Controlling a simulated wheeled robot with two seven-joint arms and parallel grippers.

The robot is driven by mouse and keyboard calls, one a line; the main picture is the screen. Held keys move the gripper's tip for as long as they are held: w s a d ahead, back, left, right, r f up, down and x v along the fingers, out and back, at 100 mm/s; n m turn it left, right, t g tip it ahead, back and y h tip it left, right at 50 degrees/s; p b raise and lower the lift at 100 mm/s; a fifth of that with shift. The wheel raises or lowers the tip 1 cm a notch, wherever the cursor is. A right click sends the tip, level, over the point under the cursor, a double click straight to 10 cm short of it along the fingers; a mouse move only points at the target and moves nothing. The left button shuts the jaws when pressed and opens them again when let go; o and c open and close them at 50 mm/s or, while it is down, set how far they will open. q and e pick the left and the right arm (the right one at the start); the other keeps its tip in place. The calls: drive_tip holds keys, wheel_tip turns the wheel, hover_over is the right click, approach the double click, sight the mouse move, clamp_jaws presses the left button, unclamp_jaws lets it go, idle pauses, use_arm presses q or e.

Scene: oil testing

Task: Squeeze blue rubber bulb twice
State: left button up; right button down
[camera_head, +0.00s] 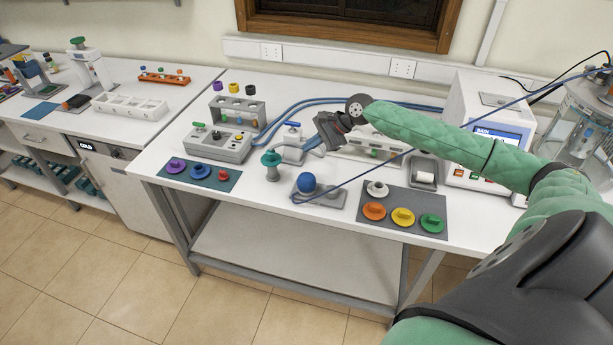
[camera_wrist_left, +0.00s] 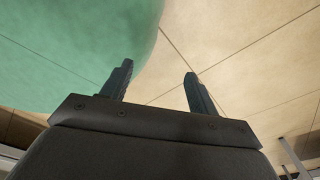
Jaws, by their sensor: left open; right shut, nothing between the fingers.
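The blue rubber bulb (camera_head: 306,182) sits on a grey base (camera_head: 327,193) near the front middle of the table in the head view. My right arm comes in from the right, and my right gripper (camera_head: 312,143) is behind and above the bulb, apart from it. Its fingers are small and partly hidden there; it is shut with nothing held. My left gripper (camera_wrist_left: 155,85) shows only in the left wrist view, open and empty, with the tiled floor and a green surface beyond it.
A dark mat (camera_head: 400,222) with orange, yellow, green and white caps lies right of the bulb. Another mat (camera_head: 222,183) with coloured caps lies left. A green-topped piece (camera_head: 271,164) stands close to the bulb. A blue cable crosses above the table. A bath unit (camera_head: 487,134) stands at right.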

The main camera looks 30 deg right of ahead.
sight(310, 175)
use_arm(q)
drive_tip(key=shift+f, duration=0.1)
use_arm(e)
wheel_tip(310, 175, down, 4)
drive_tip(key=b, duration=0.4)
drive_tip(key=shift+b, duration=0.3)
wheel_tip(310, 175, down, 2)
drive_tip(key=shift+f+b, duration=0.1)
drive_tip(key=shift+b, duration=1.15)
drive_tip(key=shift+f, duration=0.2)
use_arm(q)
drive_tip(key=w+d+t, duration=0.1)
drive_tip(key=w+d, duration=0.1)
drive_tip(key=w, duration=1.1)
drive_tip(key=shift+d+f, duration=0.25)
use_arm(e)
drive_tip(key=shift+f, duration=1.05)
use_arm(q)
drive_tip(key=shift+w, duration=0.1)
drive_tip(key=shift+d, duration=0.1)
